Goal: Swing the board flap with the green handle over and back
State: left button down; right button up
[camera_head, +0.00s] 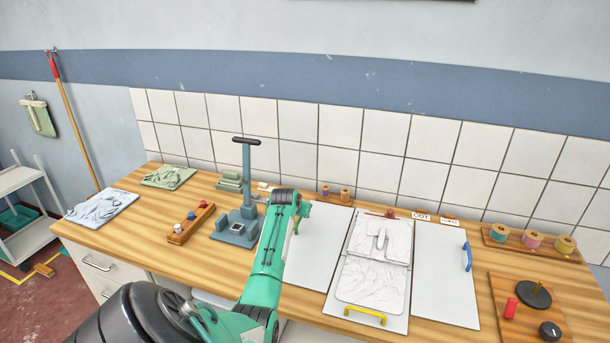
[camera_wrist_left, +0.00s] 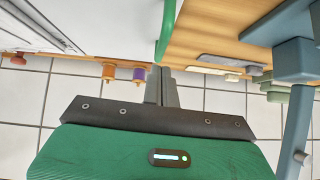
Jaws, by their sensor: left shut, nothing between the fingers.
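The left white board flap (camera_head: 318,243) lies flat on the table, left of the middle board (camera_head: 397,322) with a crumpled white cloth (camera_head: 370,282). Its green handle (camera_head: 296,226) is at its left edge, mostly hidden by my green arm. In the left wrist view the handle (camera_wrist_left: 167,28) is a curved bar right at my fingertips, beside the white flap (camera_wrist_left: 110,25). My left gripper (camera_wrist_left: 160,72) is shut and empty, with fingertips close to the handle; I cannot tell if they touch. In the head view my arm hides its fingers. My right gripper is not in view.
The right board (camera_head: 440,290) has a blue handle (camera_head: 467,257), and the middle board a yellow one (camera_head: 365,315). A blue-grey press (camera_head: 235,228) stands left of my arm. Spools (camera_head: 345,194) stand behind the flap, near the tiled wall. Folded cloths (camera_head: 101,208) lie at the left.

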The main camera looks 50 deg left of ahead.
pick_arm(q)
jog(key=shift+s+a+f, duration=0.1)
jog(key=shift+a+f, duration=0.1)
jog(key=shift+f, duration=0.25)
jog(key=shift+s+a+f, duration=0.1)
jog(key=shift+a+f, duration=0.05)
jog(key=shift+f, duration=0.4)
pick_arm(e)
jog(key=shift+f, duration=0.3)
pick_arm(q)
jog(key=shift+s+f, duration=0.1)
jog(key=shift+f, duration=0.05)
jog(key=shift+r+p, duration=0.4)
jog(key=shift+r, duration=0.25)
jog(key=s+d+r, duration=0.2)
jog(key=s+r, duration=0.5)
jog(key=r, duration=0.3)
jog(key=shift+b, duration=0.35)
pick_arm(e)
jog(key=shift+s+a+r, duration=0.2)
jog(key=shift+s+r, duration=0.05)
jog(key=shift+s, duration=0.4)
pick_arm(q)
jog(key=shift+a, duration=0.1)
